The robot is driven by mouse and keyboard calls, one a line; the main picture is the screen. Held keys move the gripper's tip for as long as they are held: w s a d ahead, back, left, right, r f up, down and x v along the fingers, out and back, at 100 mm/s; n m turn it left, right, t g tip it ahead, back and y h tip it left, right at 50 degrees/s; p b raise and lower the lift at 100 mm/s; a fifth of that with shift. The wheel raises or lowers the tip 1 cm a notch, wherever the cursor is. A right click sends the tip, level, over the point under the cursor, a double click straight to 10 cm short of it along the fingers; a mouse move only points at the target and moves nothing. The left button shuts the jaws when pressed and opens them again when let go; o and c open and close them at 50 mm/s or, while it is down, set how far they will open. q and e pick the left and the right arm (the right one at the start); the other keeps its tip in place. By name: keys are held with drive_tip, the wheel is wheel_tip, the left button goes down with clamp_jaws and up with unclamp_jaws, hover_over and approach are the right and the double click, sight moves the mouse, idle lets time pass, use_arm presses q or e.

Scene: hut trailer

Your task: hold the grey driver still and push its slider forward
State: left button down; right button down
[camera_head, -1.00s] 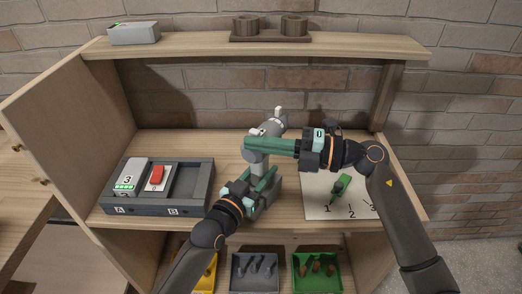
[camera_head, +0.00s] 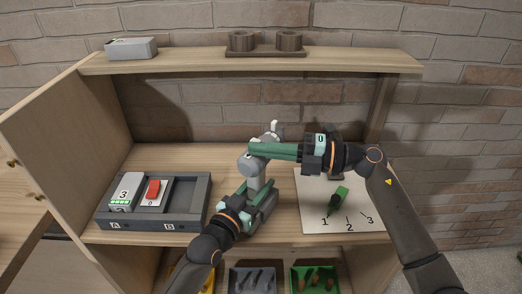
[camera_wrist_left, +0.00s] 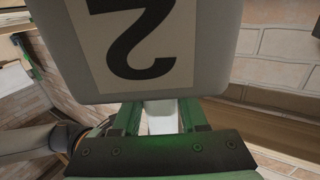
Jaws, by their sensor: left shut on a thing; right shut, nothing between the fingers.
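In the left wrist view the driver's grey block marked 2 (camera_wrist_left: 150,45) fills the top, and the handle (camera_wrist_left: 161,115) shows between the green fingers (camera_wrist_left: 160,122). My right gripper (camera_head: 256,151) is shut and empty. Its green fingers lie across the driver's upper body from the right; I cannot tell whether they touch it. The slider is hidden or too small to make out.
A dark tray (camera_head: 185,190) marked A and B stands left, holding a grey block marked 3 (camera_head: 126,193) and a red piece (camera_head: 153,189). A numbered white card (camera_head: 365,205) with a green object (camera_head: 338,200) lies right. Coloured bins, including a green one (camera_head: 315,268), sit below.

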drive_tip(key=shift+w+d, duration=0.15)
drive_tip(key=shift+s+a, duration=0.25)
drive_tip(key=shift+s, duration=0.1)
drive_tip(key=s+d, duration=0.5)
drive_tip(key=d, duration=0.3)
use_arm(q)
drive_tip(key=shift+c, duration=1.8)
unclamp_jaws()
